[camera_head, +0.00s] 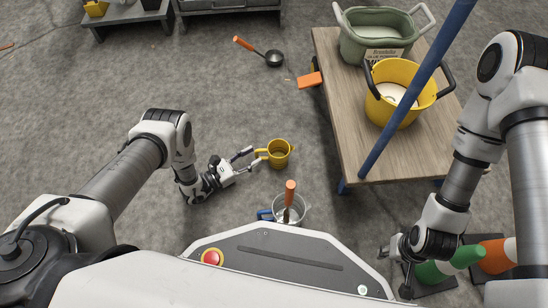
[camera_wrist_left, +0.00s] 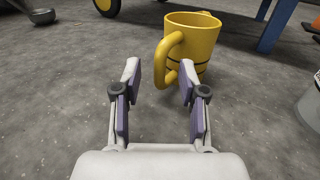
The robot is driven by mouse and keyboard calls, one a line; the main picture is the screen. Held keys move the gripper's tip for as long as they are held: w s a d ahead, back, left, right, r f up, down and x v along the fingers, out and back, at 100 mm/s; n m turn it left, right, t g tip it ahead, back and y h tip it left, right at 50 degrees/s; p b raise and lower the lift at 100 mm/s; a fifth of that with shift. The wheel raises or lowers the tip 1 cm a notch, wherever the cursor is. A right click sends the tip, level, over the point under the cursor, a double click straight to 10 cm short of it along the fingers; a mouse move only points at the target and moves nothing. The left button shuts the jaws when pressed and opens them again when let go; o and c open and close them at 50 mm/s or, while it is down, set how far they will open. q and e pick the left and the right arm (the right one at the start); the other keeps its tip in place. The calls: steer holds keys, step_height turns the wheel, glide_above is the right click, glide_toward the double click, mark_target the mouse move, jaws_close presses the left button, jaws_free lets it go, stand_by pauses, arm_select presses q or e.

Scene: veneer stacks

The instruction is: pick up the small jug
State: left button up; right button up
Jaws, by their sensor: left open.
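The small yellow jug (camera_head: 279,153) stands upright on the concrete floor, left of the wooden table. Its handle faces my left gripper (camera_head: 255,160), which is open and low over the floor just left of the jug. In the left wrist view the jug (camera_wrist_left: 199,45) is ahead and a little right, its handle beyond the tips of my open left gripper (camera_wrist_left: 160,82), nearest the right finger. Nothing is between the fingers' pads. I cannot tell whether the handle touches a finger. My right gripper (camera_head: 396,262) is at the lower right, far from the jug.
A clear container (camera_head: 303,214) with an orange-handled tool stands just below the jug. The table (camera_head: 336,120) carries a green tub (camera_head: 378,52) and yellow bucket (camera_head: 405,112). A blue pole (camera_head: 410,92) crosses the table. A ladle (camera_head: 273,57) lies beyond. Floor at left is clear.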

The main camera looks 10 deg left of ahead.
arm_select(q)
steer(key=shift+f+x, duration=0.2)
steer(key=shift+x, duration=0.7)
steer(key=shift+w+d+r, duration=0.15)
steer(key=shift+w+d, duration=0.05)
steer(key=shift+w, duration=0.05)
jaws_close()
steer(key=shift+r, duration=0.15)
